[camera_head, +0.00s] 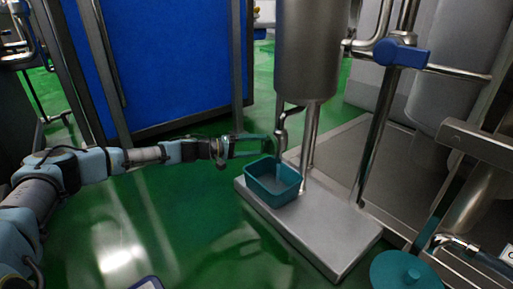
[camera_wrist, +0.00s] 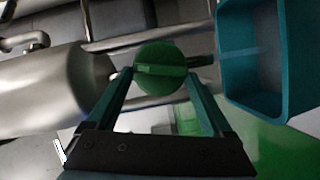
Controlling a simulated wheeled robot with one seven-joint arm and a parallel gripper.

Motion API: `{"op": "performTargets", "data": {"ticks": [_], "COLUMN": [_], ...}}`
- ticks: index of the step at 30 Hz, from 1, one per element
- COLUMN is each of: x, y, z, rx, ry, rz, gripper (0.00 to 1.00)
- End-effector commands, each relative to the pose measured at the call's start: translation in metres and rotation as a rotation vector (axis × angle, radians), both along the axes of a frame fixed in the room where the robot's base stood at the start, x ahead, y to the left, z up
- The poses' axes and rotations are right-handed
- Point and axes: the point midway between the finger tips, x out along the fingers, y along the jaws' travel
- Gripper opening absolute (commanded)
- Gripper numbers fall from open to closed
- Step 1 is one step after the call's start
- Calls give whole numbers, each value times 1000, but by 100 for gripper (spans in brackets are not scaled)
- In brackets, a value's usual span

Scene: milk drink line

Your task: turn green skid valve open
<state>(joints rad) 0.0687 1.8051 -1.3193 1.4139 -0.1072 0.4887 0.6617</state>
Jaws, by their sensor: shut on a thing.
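The green skid valve (camera_wrist: 160,69) is a round green disc with a raised bar across its middle, in the centre of the wrist view. My gripper (camera_wrist: 160,77) has its two green fingers on either side of the disc and is shut on it. In the head view my gripper (camera_head: 270,142) reaches in from the left to the thin outlet pipe (camera_head: 283,130) below the steel tank (camera_head: 306,50). The valve is not clearly visible there, behind the fingers. A pale streak, perhaps liquid, runs from below the pipe into the teal bin (camera_head: 262,188).
The teal bin stands on the raised steel skid base (camera_head: 330,235), just below my gripper. A steel post with a blue fitting (camera_head: 402,54) rises at the right. A teal lidded object (camera_head: 405,273) is at the lower right. Green floor (camera_head: 170,220) is open at left.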

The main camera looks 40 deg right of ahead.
Motion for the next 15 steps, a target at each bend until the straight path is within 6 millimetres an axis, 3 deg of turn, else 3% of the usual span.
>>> {"op": "performTargets", "data": {"ticks": [15], "x": [1], "y": [1], "z": [-6], "rx": [17], "ry": [269], "rz": [1], "gripper": [29]}}
